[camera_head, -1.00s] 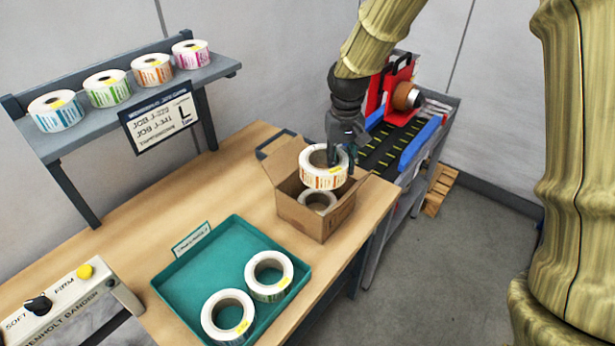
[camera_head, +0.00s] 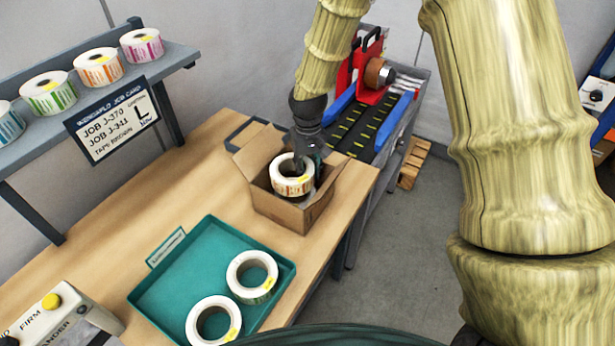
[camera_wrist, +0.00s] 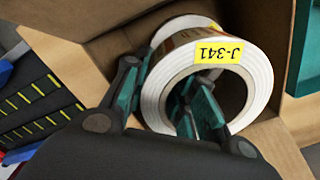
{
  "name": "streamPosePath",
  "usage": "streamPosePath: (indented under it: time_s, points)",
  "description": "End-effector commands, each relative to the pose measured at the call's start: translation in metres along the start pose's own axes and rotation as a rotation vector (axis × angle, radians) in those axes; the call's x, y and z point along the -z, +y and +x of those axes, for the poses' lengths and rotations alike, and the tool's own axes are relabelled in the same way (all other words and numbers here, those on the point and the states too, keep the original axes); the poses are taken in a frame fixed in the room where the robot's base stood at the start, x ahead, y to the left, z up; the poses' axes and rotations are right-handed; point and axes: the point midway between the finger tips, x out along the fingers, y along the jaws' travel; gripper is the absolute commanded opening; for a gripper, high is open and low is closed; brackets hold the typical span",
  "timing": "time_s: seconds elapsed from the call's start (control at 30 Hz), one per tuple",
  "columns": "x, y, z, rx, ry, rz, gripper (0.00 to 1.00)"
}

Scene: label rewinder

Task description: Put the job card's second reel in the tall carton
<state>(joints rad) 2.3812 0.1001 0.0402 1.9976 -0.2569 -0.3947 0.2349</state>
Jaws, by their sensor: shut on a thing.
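The job card (camera_head: 115,120) under the shelf lists JOB J-370 and below it JOB J-341. My gripper (camera_head: 312,165) is shut on the wall of a white reel with orange-brown print (camera_head: 291,176). In the wrist view the reel (camera_wrist: 256,75) carries a yellow tag reading J-341. The held reel is down in the mouth of the open brown carton (camera_head: 280,212), its top near rim level. Another reel in the carton shows as a pale edge beneath it in the wrist view; it is mostly hidden.
A teal tray (camera_head: 170,290) holds two white reels (camera_head: 252,275) with green print. Several reels stand on the grey shelf (camera_head: 50,125). A bander (camera_head: 65,320) is at lower left. A conveyor with a red rewinder (camera_head: 365,75) stands behind the carton.

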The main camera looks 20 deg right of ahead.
Motion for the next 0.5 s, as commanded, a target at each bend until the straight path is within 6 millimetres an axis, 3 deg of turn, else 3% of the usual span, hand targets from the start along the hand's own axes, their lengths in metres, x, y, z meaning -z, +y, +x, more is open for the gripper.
streamPosePath:
  time_s: [0.5]
  points:
    - [0.000, 0.000, 0.039, 0.000, -0.001, 0.000, 0.00]
